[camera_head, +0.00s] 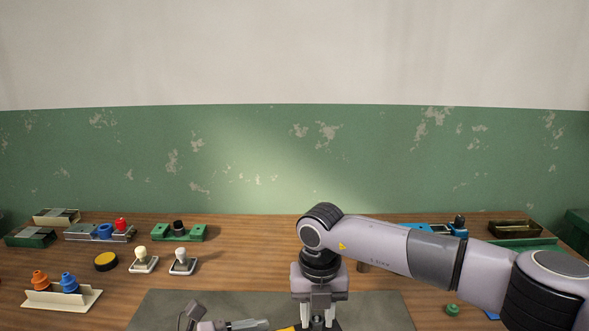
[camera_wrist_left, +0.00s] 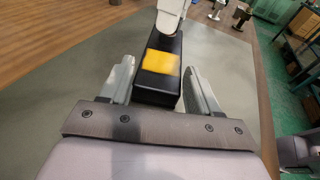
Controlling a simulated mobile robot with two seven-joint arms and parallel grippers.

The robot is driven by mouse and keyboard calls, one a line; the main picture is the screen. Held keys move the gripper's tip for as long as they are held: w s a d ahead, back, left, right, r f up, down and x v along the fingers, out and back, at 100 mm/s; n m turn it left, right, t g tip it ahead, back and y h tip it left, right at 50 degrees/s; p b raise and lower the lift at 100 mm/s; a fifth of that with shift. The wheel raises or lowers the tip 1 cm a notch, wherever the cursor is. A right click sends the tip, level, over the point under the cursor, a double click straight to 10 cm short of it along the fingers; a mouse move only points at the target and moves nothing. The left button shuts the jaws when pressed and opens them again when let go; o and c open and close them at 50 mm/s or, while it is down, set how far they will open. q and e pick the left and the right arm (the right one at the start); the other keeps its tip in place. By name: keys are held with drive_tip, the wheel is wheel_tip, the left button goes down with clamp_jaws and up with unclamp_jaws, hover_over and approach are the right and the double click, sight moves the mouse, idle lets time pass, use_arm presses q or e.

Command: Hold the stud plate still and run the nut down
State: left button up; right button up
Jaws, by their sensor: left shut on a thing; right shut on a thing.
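The stud plate (camera_wrist_left: 147,88) is a black block with a yellow patch on top, lying on the grey mat in the left wrist view. In the head view only its yellow patch (camera_head: 286,329) clearly shows at the bottom edge. My left gripper (camera_wrist_left: 158,88) is shut on the block, with one finger along each side; in the head view its finger (camera_head: 248,324) is partly visible. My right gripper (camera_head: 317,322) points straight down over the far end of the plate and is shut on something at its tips. The nut and stud are hidden there.
The grey mat (camera_head: 170,308) lies on the wooden table (camera_head: 225,265). At left stand a cream stand (camera_head: 62,298) with orange and blue pieces, a yellow-topped black disc (camera_head: 106,261) and two white-based knobs (camera_head: 182,262). A green block (camera_head: 178,232) is behind. A green wall closes the back.

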idle(0.3)
drive_tip(key=m, duration=0.5)
idle(0.4)
drive_tip(key=m, duration=0.5)
drive_tip(key=o, duration=0.7)
drive_tip(key=shift+o, duration=0.2)
